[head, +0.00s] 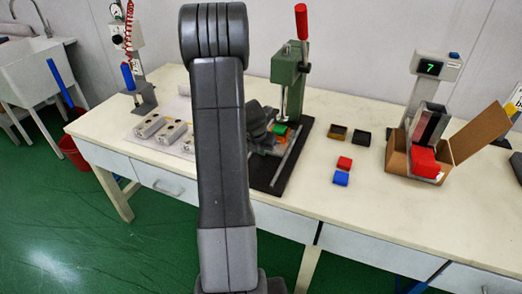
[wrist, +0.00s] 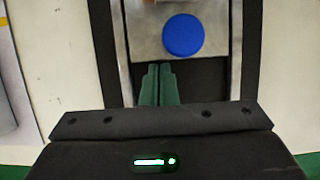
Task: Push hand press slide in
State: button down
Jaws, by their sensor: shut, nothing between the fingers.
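The green hand press (head: 287,85) with a red lever handle stands on a black base at the back of the table. Its metal slide (wrist: 220,48) fills the top of the wrist view and carries a blue round disc (wrist: 183,36). My gripper (wrist: 160,68) is shut and empty, its two green fingers side by side. The fingertips are at or just short of the slide's near edge; I cannot tell if they touch. In the head view my arm hides part of the gripper and the left side of the press base.
Metal mould blocks (head: 160,130) lie left of my arm. An open cardboard box (head: 398,160) and a scale display (head: 430,67) stand further right. The table's front right is clear.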

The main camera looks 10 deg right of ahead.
jog(key=shift+w+d+r+p, duration=0.1)
jog(key=shift+w+d+p, duration=0.4)
jog(key=shift+w+p, duration=0.3)
jog(key=shift+w+d+r+p, duration=0.1)
jog(key=shift+w+d+p, duration=0.4)
jog(key=shift+w+p, duration=0.25)
